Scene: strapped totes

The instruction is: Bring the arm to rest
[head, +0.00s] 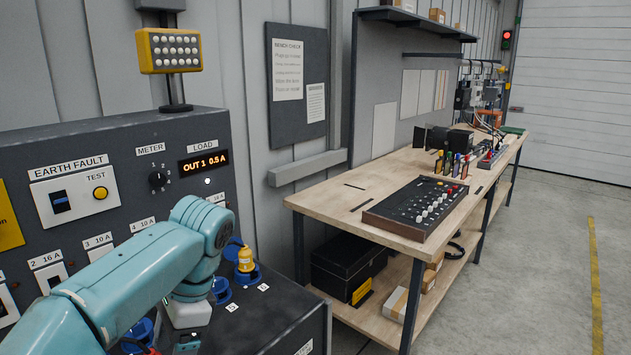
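My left arm (135,275) comes in from the lower left, teal, and bends down at its wrist in front of the dark panel. A pale block (188,313) shows at its lower end, over the panel's socket ledge. My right arm and gripper are out of view.
The dark panel (130,140) has an earth fault switch, a meter knob and a lit display reading OUT 1 0.5 A. Blue sockets and a yellow plug (246,259) stand close right of my wrist. A wooden bench (320,190) carries a mixer-like console (415,208). Floor at right is clear.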

